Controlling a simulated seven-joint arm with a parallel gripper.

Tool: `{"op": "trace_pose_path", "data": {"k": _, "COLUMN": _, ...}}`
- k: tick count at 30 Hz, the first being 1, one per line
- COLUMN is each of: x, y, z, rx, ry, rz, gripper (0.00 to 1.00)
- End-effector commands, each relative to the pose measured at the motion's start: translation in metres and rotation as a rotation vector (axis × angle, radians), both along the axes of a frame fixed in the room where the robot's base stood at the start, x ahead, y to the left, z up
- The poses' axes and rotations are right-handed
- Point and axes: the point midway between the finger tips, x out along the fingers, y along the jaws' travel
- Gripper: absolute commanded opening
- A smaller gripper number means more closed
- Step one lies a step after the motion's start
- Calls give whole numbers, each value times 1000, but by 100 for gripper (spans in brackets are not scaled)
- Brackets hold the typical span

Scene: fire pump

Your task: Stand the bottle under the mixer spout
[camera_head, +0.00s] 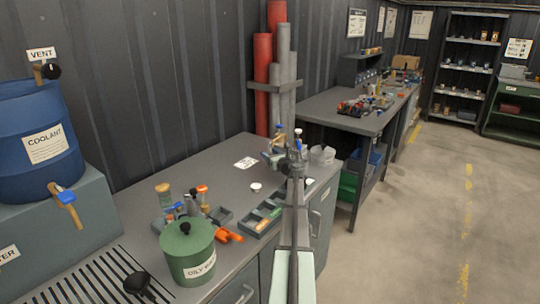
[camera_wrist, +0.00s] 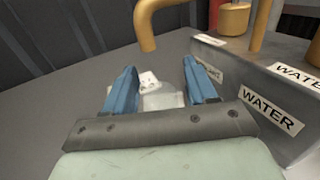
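My gripper (camera_wrist: 160,75) has two blue fingers set apart in the wrist view. A pale, translucent piece (camera_wrist: 164,98) shows between them; it may be the bottle, and I cannot tell whether the fingers touch it. A curved brass spout (camera_wrist: 148,30) hangs just beyond the fingertips, slightly left of centre. A grey box (camera_wrist: 245,75) with WATER labels and brass fittings stands at the right, apparently the mixer. In the head view my arm reaches over the bench and largely hides my gripper and the mixer area.
The bench (camera_head: 215,160) has clear room left of my arm, with a label card (camera_head: 246,162) lying there. A green canister (camera_head: 188,250), a grey parts tray (camera_head: 262,218) and a small white piece (camera_head: 256,187) are nearer. A pale tub (camera_head: 322,155) stands right of my arm.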

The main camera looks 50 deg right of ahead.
Motion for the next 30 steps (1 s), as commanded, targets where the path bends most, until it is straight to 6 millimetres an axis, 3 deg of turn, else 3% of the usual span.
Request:
{"op": "trace_pose_path", "data": {"k": 14, "x": -5, "y": 2, "z": 3, "rx": 0, "ry": 0, "rz": -1, "gripper": 60}}
{"op": "trace_pose_path", "data": {"k": 20, "x": -26, "y": 13, "z": 3, "rx": 0, "ry": 0, "rz": 0, "gripper": 60}}
{"op": "trace_pose_path", "data": {"k": 30, "x": -84, "y": 37, "z": 3, "rx": 0, "ry": 0, "rz": -2, "gripper": 60}}
